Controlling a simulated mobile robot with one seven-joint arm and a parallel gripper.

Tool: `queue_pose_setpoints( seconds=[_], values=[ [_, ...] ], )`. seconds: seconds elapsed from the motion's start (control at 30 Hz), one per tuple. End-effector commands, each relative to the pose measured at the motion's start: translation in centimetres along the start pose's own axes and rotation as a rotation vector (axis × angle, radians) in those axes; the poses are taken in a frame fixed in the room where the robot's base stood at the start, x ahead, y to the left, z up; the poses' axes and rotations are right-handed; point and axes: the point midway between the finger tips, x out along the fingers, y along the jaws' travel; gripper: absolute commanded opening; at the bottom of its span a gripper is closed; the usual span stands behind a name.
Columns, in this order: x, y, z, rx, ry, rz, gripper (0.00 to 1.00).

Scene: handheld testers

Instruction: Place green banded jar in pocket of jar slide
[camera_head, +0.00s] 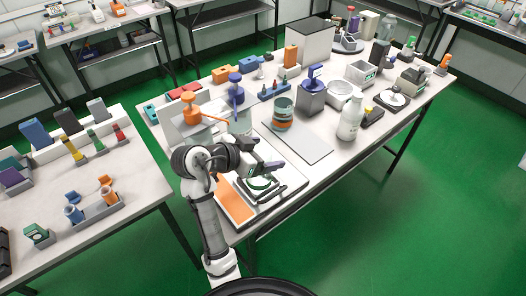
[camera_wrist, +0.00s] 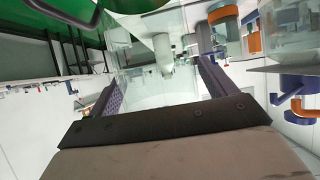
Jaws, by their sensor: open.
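In the head view, a clear-looking round jar with a green band (camera_head: 260,184) sits low at the near left end of the table. It appears to be in or on a dark-framed flat fixture (camera_head: 250,196), probably the jar slide; its pocket is hard to make out. My gripper (camera_head: 265,158) is open just above and beside the jar. In the wrist view, my gripper (camera_wrist: 155,85) has its two fingers spread wide, with a pale transparent shape (camera_wrist: 160,98) between them. I cannot tell whether the fingers touch it.
An orange panel (camera_head: 235,204) lies left of the fixture. A white bottle (camera_head: 350,119) stands to the right. Boxes and testers crowd the back; the near right table edge is clear.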

Motion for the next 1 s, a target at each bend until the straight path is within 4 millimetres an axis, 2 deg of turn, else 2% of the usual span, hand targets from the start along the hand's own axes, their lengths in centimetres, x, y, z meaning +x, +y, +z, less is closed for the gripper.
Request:
queue_pose_setpoints(
  seconds=[0.27, 0.37, 0.7, 1.0],
  values=[
    [-0.8, -0.1, -0.2, 0.001, 0.001, -0.003, 0.84],
    [-2.5, -0.1, -0.1, 0.002, 0.001, -0.005, 0.84],
    [-10.2, -0.1, -0.2, 0.003, 0.000, -0.005, 0.84],
    [-12.1, 0.0, -0.3, 0.000, 0.000, 0.000, 0.84]
  ],
)
